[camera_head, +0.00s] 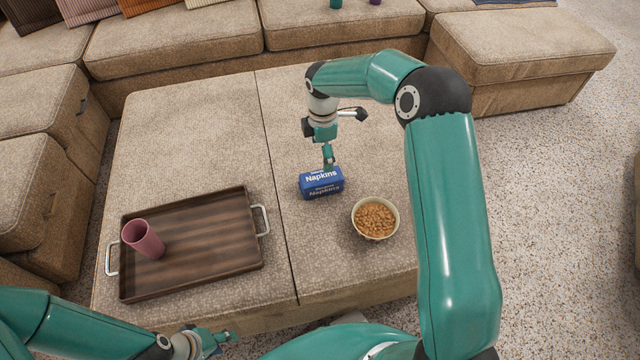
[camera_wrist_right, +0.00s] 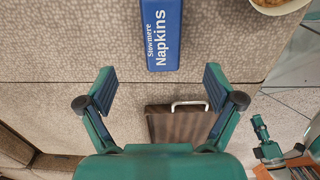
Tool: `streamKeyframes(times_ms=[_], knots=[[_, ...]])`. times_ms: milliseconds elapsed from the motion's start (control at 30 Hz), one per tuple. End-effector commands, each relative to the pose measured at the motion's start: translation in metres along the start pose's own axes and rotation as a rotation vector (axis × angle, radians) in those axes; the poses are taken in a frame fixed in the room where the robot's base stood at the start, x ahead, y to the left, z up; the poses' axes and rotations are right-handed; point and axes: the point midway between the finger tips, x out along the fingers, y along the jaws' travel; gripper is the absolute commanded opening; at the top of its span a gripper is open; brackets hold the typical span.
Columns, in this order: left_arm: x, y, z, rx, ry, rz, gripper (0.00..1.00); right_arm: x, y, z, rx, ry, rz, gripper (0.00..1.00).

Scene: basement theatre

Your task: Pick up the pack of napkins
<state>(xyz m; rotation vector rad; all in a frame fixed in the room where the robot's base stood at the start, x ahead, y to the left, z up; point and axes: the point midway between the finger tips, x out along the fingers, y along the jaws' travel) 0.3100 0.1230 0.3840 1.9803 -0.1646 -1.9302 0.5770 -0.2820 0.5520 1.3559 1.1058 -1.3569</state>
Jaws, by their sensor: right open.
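The blue pack of napkins (camera_head: 321,184) lies on the beige ottoman, between the tray and the bowl. My right gripper (camera_head: 328,155) is just above and behind the pack in the head view, pointing down. In the right wrist view the pack (camera_wrist_right: 161,34) is at the top centre, ahead of the open, empty fingers of my right gripper (camera_wrist_right: 160,88). My left gripper (camera_head: 222,338) is low at the bottom of the head view, away from the pack; its fingers are too small to judge.
A brown wooden tray (camera_head: 195,262) with metal handles holds a pink cup (camera_head: 143,239) left of the pack. A bowl of snacks (camera_head: 375,218) stands close by on the right. The beige ottoman (camera_head: 200,130) is clear behind the tray. Sofas surround it.

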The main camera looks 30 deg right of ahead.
Motion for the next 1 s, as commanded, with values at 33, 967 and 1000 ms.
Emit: streamKeyframes(times_ms=[33, 967, 1000], knots=[[0.006, -0.002, 0.000, 0.000, 0.000, 0.000, 0.40, 0.016, -0.001, 0.000, 0.000, 0.000, -0.005, 0.92], [0.038, -0.014, 0.000, 0.000, 0.000, 0.000, 0.40, 0.132, -0.002, -0.005, -0.003, 0.001, -0.001, 0.92], [0.038, -0.014, 0.000, 0.000, 0.000, 0.000, 0.40, 0.133, -0.002, -0.005, -0.003, 0.001, -0.001, 0.92]])
